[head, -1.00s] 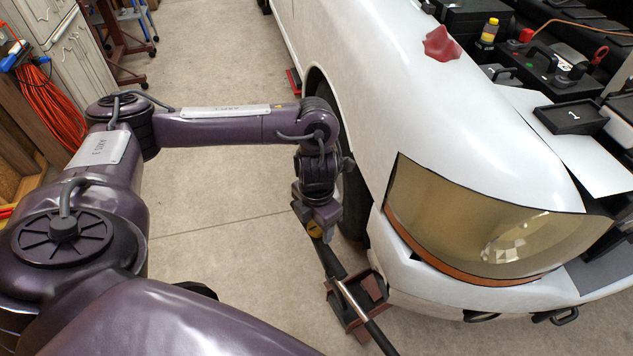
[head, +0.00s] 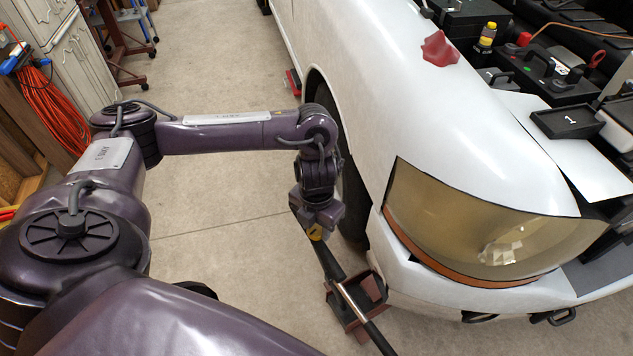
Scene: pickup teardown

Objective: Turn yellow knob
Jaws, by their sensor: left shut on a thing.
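The yellow knob (head: 315,233) shows as a small yellow patch at the upper end of a dark jack handle, mostly hidden by my left gripper. My left gripper (head: 315,227) points down beside the front wheel and is shut on the knob; its fingertips are hard to make out. The handle (head: 333,265) slopes down to the right, with a bare metal section, past a dark red jack (head: 360,305) on the floor by the front bumper. My right gripper is not in view.
The white pickup's fender (head: 400,90) and headlight (head: 480,225) stand close to the right of my left arm. A red cloth (head: 440,48) lies on the fender. Orange cable (head: 55,110) hangs by cabinets at the left. The floor (head: 225,190) between is clear.

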